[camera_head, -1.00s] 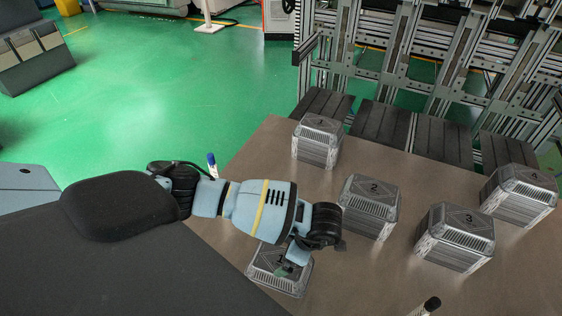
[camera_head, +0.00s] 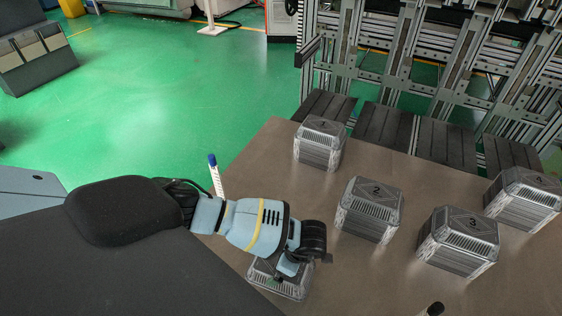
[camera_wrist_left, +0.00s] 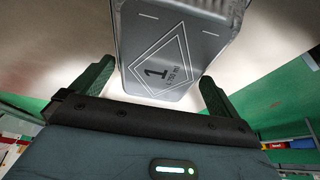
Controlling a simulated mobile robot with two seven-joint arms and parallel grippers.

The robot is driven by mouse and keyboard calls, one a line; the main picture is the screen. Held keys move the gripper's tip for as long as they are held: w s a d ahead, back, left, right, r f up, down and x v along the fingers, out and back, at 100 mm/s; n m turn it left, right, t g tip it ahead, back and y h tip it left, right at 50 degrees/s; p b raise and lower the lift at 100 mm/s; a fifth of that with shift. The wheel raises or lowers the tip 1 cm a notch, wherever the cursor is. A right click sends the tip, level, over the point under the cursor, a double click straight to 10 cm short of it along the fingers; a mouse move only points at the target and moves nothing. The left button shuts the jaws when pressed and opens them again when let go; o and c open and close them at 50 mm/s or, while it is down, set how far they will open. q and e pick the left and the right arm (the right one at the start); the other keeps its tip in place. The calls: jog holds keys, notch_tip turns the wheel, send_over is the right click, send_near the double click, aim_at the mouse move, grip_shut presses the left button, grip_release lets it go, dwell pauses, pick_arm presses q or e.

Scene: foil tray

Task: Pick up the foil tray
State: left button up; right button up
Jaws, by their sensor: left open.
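A silver foil tray (camera_head: 284,282) stands on the brown table near its front edge, partly hidden under my left wrist in the head view. My left gripper (camera_head: 277,281) is above it. In the left wrist view the tray's lid (camera_wrist_left: 168,50) bears a "1" in a diamond. There it lies between the two dark green fingers of my left gripper (camera_wrist_left: 158,85), which are open on either side of it. I cannot tell whether either finger touches it. My right gripper is not in view.
Several similar foil trays stand on the table: one at the back left (camera_head: 320,144), "2" (camera_head: 369,209), "3" (camera_head: 458,241) and "4" (camera_head: 522,198). A blue-capped marker (camera_head: 215,175) is at the left edge. A dark-tipped object (camera_head: 434,309) is at the bottom.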

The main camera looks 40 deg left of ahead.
aim_at(274, 262)
pick_arm(q)
jog(key=c, duration=0.7)
jog(key=shift+r, duration=0.1)
jog(key=shift+r, duration=0.4)
notch_tip(274, 262, up, 3)
jog(key=shift+s+d+f, duration=0.1)
jog(key=s+d, duration=0.2)
jog(key=s, duration=0.2)
jog(key=s+d+r, duration=0.1)
jog(key=s+d, duration=0.2)
jog(key=s, duration=0.2)
jog(key=s+d+p, duration=0.1)
jog(key=s+d, duration=0.1)
jog(key=s, duration=0.2)
jog(key=shift+s+d+r, duration=0.15)
jog(key=shift+s+d, duration=0.1)
jog(key=shift+s, duration=0.15)
